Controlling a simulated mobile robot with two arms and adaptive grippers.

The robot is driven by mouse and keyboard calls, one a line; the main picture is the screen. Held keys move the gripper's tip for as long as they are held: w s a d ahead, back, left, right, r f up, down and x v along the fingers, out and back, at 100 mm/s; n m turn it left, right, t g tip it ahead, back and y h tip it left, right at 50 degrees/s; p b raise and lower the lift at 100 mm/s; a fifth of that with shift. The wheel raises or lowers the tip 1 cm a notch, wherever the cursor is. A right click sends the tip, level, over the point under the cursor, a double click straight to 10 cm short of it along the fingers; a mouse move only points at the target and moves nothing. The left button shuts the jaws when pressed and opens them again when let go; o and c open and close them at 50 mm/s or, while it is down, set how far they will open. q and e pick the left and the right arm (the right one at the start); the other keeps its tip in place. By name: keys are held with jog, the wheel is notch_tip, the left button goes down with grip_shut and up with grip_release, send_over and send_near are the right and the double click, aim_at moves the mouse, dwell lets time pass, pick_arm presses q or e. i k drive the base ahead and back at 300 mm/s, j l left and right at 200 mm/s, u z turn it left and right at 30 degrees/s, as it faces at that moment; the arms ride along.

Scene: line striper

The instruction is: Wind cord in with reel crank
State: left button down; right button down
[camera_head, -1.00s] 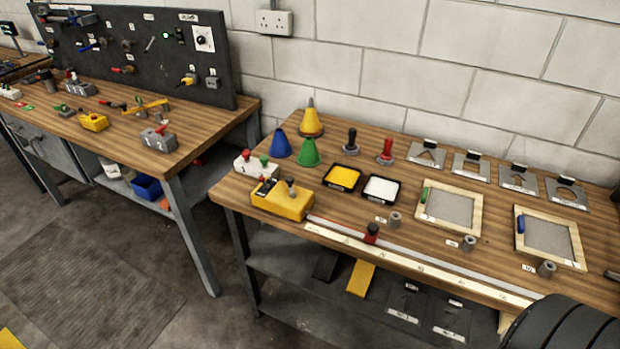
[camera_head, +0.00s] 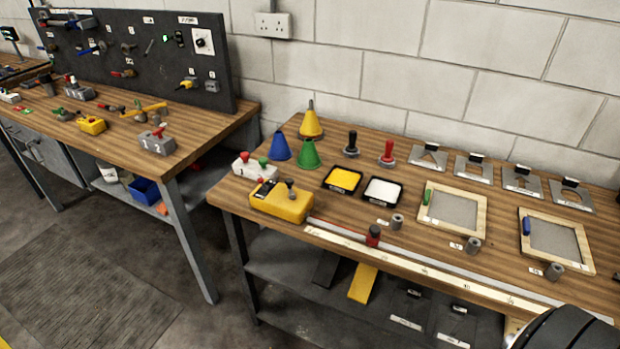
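A yellow box-shaped unit (camera_head: 281,203) sits at the front left corner of the right workbench. It has a dark opening on top and a small grey post with a dark knob (camera_head: 290,184), which may be the reel crank. I cannot make out any cord clearly. A pale strip (camera_head: 420,268) runs from beside the box along the bench's front edge, with a red and black block (camera_head: 373,236) on it. Neither gripper shows. A dark rounded part at the bottom right is probably mine.
The right workbench (camera_head: 236,194) also holds coloured cones (camera_head: 308,153), yellow and white trays (camera_head: 382,190), stamps, metal stencils and framed panels (camera_head: 453,210). A left bench (camera_head: 120,150) has a dark tool board (camera_head: 130,60). Floor is open between and before the benches.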

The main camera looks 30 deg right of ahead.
aim_at(289, 181)
jog(key=k+l+u, duration=0.1)
jog(key=l, duration=0.25)
jog(key=k+l+u, duration=0.1)
jog(key=l, duration=0.25)
jog(key=k+l+u, duration=0.1)
jog(key=k+l, duration=0.2)
jog(key=k+l+u, duration=0.1)
jog(key=l, duration=0.3)
jog(key=k, duration=0.1)
